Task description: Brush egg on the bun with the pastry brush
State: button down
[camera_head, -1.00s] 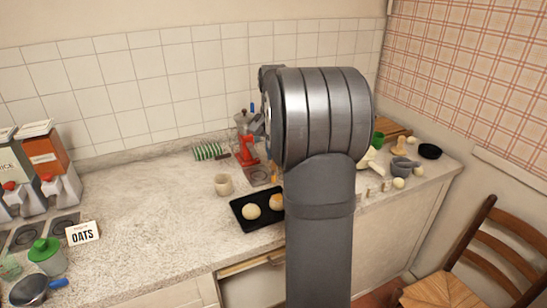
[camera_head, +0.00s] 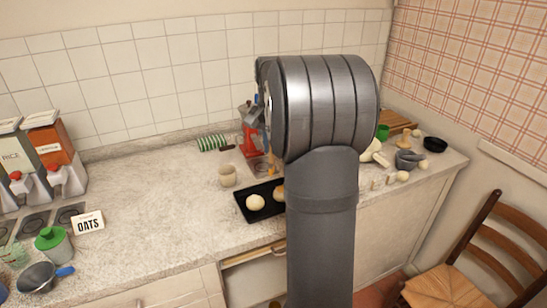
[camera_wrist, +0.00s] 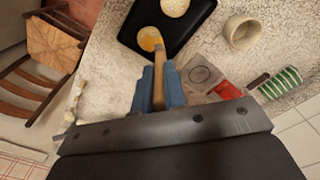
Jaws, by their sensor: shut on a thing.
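My gripper (camera_wrist: 159,70) has blue fingers shut on the wooden handle of the pastry brush (camera_wrist: 158,92) in the wrist view. The brush's far end reaches an orange-glazed bun (camera_wrist: 148,37) on the black tray (camera_wrist: 130,28). The end overlaps the bun's edge, but I cannot tell if it touches. A second, paler bun (camera_wrist: 175,6) sits beside it at the top edge. In the head view, the pale bun (camera_head: 255,202) shows on the tray (camera_head: 249,217).
A beige cup (camera_head: 227,175) stands behind the tray. A mortar (camera_head: 408,160) and small items are at right.

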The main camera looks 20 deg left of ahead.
jog(key=s+a, duration=0.4)
jog(key=s, duration=0.1)
jog(key=shift+w+d+f, duration=0.1)
jog(key=shift+d+f, duration=0.05)
jog(key=shift+f, duration=2.65)
jog(key=shift+f, duration=0.65)
jog(key=shift+d, duration=0.5)
jog(key=shift+a, duration=0.1)
